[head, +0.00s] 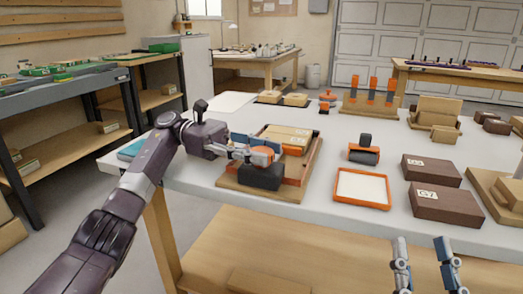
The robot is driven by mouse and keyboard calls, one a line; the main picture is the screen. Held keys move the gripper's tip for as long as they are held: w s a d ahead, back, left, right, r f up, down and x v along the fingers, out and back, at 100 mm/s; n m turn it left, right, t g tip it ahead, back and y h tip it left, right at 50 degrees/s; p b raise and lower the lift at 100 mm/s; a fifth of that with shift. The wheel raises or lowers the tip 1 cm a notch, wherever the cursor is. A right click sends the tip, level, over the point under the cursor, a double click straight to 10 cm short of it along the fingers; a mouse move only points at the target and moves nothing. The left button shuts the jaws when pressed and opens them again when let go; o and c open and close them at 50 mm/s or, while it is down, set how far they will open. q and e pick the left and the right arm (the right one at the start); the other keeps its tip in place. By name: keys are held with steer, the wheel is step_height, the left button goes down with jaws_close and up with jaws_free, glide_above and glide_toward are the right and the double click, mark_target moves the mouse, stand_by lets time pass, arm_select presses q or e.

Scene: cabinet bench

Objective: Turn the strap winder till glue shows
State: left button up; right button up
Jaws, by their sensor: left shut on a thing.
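The strap winder, with an orange round part (265,151) above a black block (262,177), stands at the front of a wooden board (230,185). My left gripper (250,153) reaches in from the left and is shut on the winder's orange part, hiding some of it. Behind it on the board lies a light wooden box (288,138) with a pale label, edged by reddish-brown sides. No glue can be made out at this size. My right gripper (427,264) is at the lower right, in front of the bench, with its fingers apart and nothing between them.
The white bench top (330,212) also holds an orange-rimmed tray (361,188), an orange-and-black tool (364,150) and dark brown boxes (446,203) to the right. A rack with orange uprights (371,97) stands behind. A lower wooden shelf (290,250) lies below the front edge.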

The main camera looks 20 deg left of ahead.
mark_target(261, 150)
stand_by(0.4)
arm_select(q)
steer(key=o, duration=1.2)
step_height(261, 150, up, 10)
steer(key=shift+f, duration=0.1)
stand_by(0.7)
